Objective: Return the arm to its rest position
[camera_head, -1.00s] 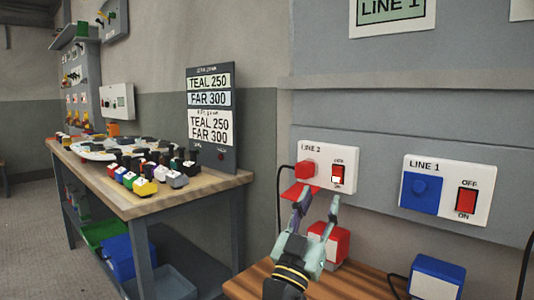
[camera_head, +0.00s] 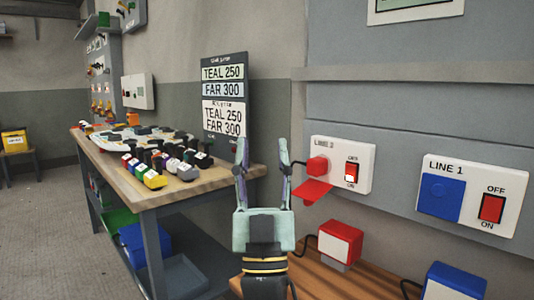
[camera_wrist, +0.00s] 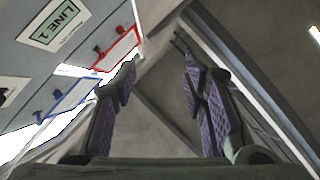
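My gripper (camera_head: 262,165) is raised in front of the wall, pointing up, with its two fingers apart and nothing between them.
The LINE 1 panel (camera_head: 433,225) is at the right. A red-and-white box (camera_head: 340,243) and a blue-and-white box (camera_head: 455,283) sit on the wooden shelf (camera_head: 315,280) below.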

